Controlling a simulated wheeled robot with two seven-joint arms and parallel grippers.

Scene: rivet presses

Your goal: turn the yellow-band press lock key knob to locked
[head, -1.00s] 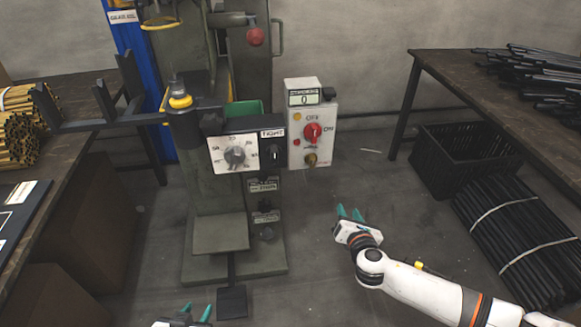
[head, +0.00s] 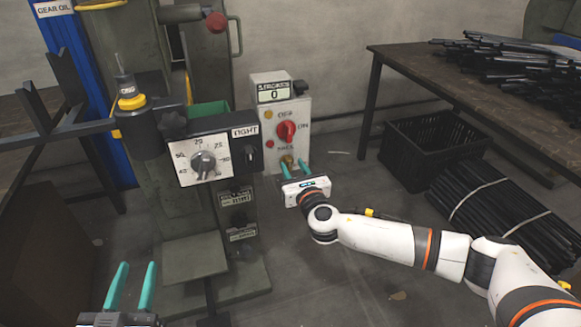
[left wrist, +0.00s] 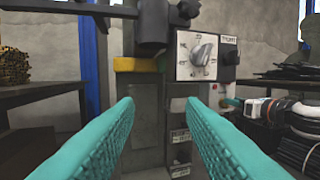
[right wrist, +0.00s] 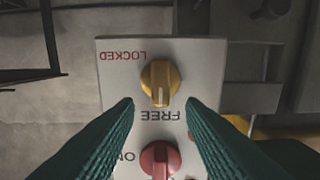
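The yellow-band press (head: 181,225) stands at centre-left, with a yellow band (head: 131,102) on its post. Its white control box (head: 266,117) carries the brass-yellow lock key knob (head: 287,160) low on its face. In the right wrist view the knob (right wrist: 160,82) appears upside down, its pale mark toward FREE, with LOCKED off to the left. My right gripper (head: 294,167) is open in front of the knob, its fingers at either side in the right wrist view; contact cannot be told. My left gripper (head: 131,290) is open and empty at the lower left.
A red switch knob (head: 286,131) sits above the lock knob on the box. A white dial (head: 203,163) faces out on the press. A black crate (head: 425,150), bundled black rods (head: 498,196) and a table (head: 420,78) stand to the right.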

